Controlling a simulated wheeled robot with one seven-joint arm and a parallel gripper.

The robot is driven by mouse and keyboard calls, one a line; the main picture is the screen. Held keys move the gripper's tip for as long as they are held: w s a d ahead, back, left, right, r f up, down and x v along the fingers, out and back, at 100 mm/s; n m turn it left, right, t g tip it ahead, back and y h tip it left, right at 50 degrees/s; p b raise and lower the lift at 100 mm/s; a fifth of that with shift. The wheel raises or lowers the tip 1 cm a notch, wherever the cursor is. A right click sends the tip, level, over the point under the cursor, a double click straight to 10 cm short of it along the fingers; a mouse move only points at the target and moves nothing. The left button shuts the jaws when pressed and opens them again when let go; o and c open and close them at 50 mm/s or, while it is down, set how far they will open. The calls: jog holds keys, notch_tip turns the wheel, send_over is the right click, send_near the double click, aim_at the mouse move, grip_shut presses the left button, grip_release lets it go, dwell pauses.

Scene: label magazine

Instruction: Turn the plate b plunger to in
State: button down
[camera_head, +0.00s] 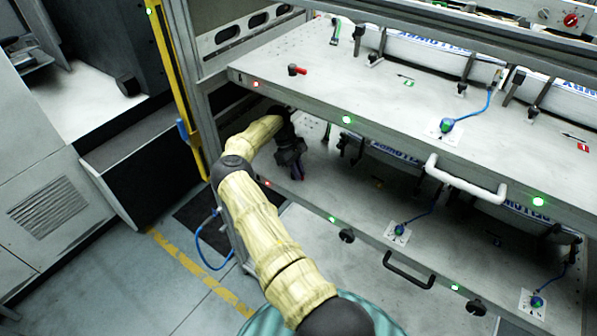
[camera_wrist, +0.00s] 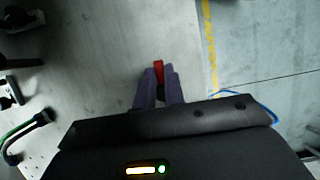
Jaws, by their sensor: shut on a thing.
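My gripper (camera_head: 297,170) reaches in over the lower plate (camera_head: 315,195), near its left end and under the upper plate (camera_head: 320,80). In the wrist view, my gripper's two grey-purple fingers (camera_wrist: 160,88) are shut on a small red plunger handle (camera_wrist: 158,68). The handle stands between the fingertips, and its lower part is hidden by them. In the head view my gripper hides this handle. A similar red-handled plunger (camera_head: 299,71) with a dark knob is on the upper plate near its left edge. No letter naming the plates is readable.
The upper plate hangs close above my arm, with a white handle (camera_head: 466,182) at its front. The lower plate has a black handle (camera_head: 408,270) and black knobs (camera_head: 347,236). A yellow post (camera_head: 178,75) stands left. Hoses and clamps are deeper in. Floor at left is open.

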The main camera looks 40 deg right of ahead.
dwell(0.3)
jog(key=c, duration=1.5)
grip_release()
jog(key=shift+n, duration=0.3)
